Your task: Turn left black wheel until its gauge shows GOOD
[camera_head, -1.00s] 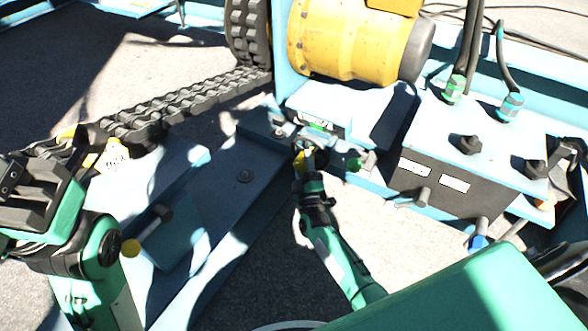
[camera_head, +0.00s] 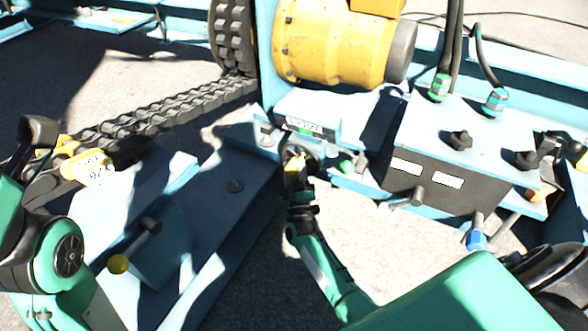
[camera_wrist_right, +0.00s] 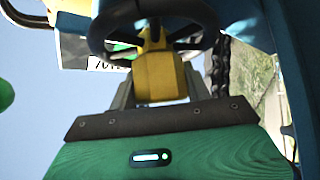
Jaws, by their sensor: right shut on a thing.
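A black wheel (camera_head: 303,156) with spokes sits low on the blue frame in the head view. It fills the top of the right wrist view (camera_wrist_right: 190,38). My right gripper (camera_head: 293,172) is at this wheel, its grey fingers (camera_wrist_right: 160,90) on either side of a yellow block (camera_wrist_right: 160,72) that sits in front of the wheel's spokes. Its jaws are closed on this part. Just above the wheel is a small gauge (camera_head: 304,127) with a white label and a green patch. I cannot read its lettering.
A yellow drum-shaped motor (camera_head: 335,45) stands behind the gauge. A dark box (camera_head: 435,178) with white labels and black knobs is to the right. A heavy chain (camera_head: 165,108) runs to the left.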

